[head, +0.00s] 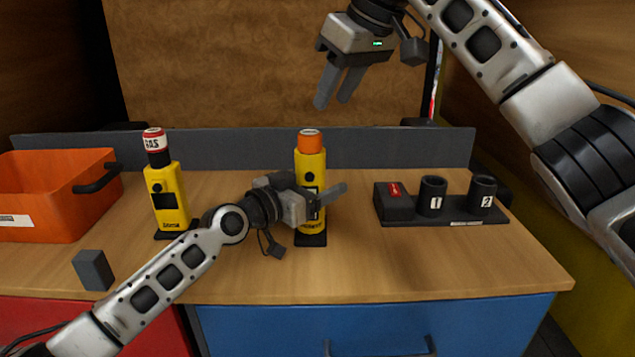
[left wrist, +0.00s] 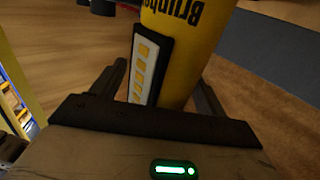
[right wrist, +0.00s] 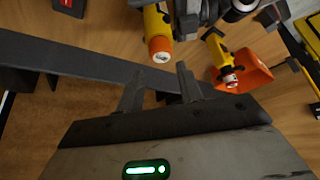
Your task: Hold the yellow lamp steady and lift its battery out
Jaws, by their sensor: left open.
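The yellow lamp (head: 312,168) stands upright on the bench, with an orange cap (head: 310,141) on top and a black base. A strip with yellow squares shows on its side in the left wrist view (left wrist: 184,62). My left gripper (head: 327,197) is open at the lamp's middle, its fingers on either side of the body; a firm touch cannot be made out. My right gripper (head: 334,98) is open and empty, high above and behind the lamp. In the right wrist view the orange cap (right wrist: 160,49) is beyond the fingers. No separate battery shows.
A yellow GAS unit (head: 166,195) stands left of the lamp, beside an orange bin (head: 45,215). A grey block (head: 93,270) lies near the front edge. A dark holder (head: 450,223) with cups 1 and 2 is at right. A grey ledge (head: 230,150) runs behind.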

